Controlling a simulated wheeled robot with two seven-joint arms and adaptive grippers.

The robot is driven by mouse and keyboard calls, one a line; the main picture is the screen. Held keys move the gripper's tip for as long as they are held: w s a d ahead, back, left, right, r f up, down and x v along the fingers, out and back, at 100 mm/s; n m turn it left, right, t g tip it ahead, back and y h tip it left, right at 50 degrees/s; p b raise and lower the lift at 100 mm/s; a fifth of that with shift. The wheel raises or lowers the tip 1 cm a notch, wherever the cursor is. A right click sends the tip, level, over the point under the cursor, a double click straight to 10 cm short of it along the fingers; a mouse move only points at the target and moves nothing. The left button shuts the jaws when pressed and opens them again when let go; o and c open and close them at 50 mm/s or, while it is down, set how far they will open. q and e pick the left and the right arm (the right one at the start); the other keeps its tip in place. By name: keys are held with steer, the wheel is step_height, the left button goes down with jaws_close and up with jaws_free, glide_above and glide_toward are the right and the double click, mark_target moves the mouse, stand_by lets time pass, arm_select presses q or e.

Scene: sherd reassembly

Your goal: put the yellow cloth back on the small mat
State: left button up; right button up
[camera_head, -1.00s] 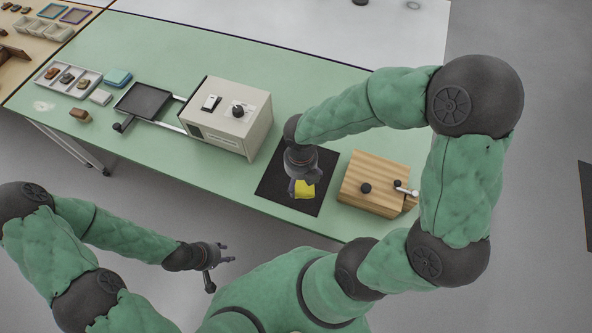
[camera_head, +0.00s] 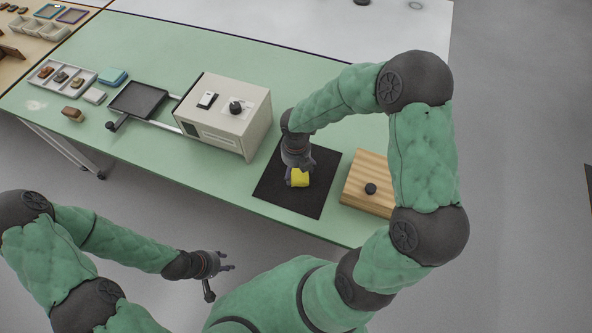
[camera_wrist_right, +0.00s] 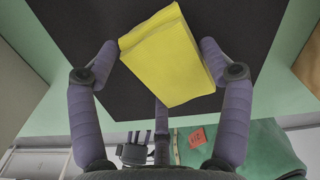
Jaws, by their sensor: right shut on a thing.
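The yellow cloth (camera_head: 300,178) is a folded block in my right gripper (camera_head: 297,172), over the middle of the black mat (camera_head: 316,197). In the right wrist view the cloth (camera_wrist_right: 170,55) sits between the fingers of my right gripper (camera_wrist_right: 158,50), with the black mat (camera_wrist_right: 75,35) behind it. I cannot tell whether the cloth touches the mat. My left gripper (camera_head: 221,281) is open and empty, off the front edge of the table.
A dark tray (camera_head: 138,99) and a sectioned white tray (camera_head: 62,77) lie farther left on the green table (camera_head: 300,70).

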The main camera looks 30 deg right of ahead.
mark_target(296, 170)
steer(key=o, duration=1)
step_height(296, 170, up, 12)
steer(key=p, duration=0.5)
